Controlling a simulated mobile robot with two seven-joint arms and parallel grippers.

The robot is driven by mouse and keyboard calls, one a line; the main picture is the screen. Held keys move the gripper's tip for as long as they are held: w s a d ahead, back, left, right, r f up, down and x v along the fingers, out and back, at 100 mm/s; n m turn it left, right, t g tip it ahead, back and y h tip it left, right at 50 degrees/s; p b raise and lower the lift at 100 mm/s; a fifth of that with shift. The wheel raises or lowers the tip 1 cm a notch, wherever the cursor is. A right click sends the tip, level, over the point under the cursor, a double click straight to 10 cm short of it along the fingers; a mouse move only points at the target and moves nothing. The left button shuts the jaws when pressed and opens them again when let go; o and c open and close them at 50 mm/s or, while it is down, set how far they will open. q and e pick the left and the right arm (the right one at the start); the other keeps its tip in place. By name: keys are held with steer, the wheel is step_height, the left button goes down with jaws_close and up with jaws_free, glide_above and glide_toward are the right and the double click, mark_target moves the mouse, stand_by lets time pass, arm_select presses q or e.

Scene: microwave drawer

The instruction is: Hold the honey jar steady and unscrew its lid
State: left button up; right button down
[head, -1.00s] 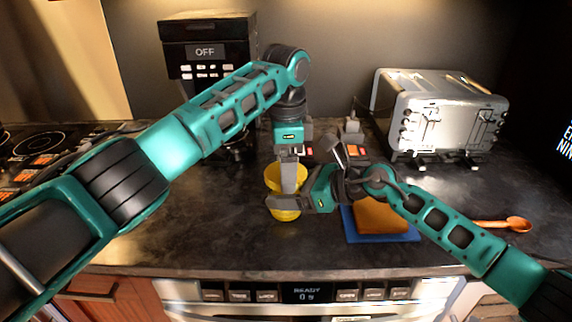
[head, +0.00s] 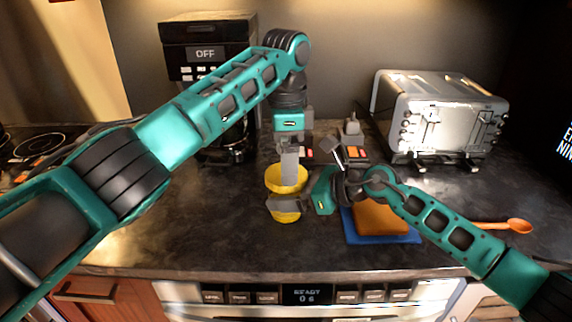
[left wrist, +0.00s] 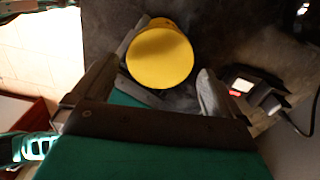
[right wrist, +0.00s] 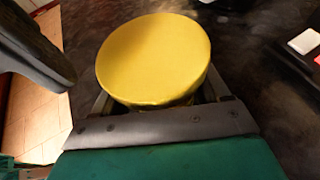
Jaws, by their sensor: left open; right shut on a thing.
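The honey jar stands upright on the dark counter, with its round yellow lid (head: 287,178) on top and its yellow body (head: 284,216) partly hidden behind my right gripper. My right gripper (head: 285,203) comes from the right and is shut on the jar's body, below the lid. In the right wrist view the lid (right wrist: 155,60) fills the space just beyond the palm. My left gripper (head: 289,172) points down at the lid from above and is open. In the left wrist view the lid (left wrist: 160,58) lies between its spread fingers; I see no clear contact.
A blue board with a bread-coloured slab (head: 382,218) lies right of the jar. A silver toaster (head: 440,115) stands at the back right, an orange spoon (head: 515,226) in front of it. A black coffee machine (head: 207,50) is at the back left. Front counter is clear.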

arm_select(q)
step_height(320, 180, up, 2)
steer(key=m, duration=0.1)
steer(key=r+m, duration=0.1)
steer(key=m, duration=0.3)
steer(key=shift+r, duration=0.4)
steer(key=m, duration=0.2)
steer(key=r+m, duration=0.1)
steer(key=m, duration=0.1)
steer(key=shift+r+m, duration=0.2)
steer(key=shift+m, duration=0.2)
steer(key=shift+f, duration=0.1)
step_height(320, 180, down, 8)
steer(key=shift+r, duration=0.15)
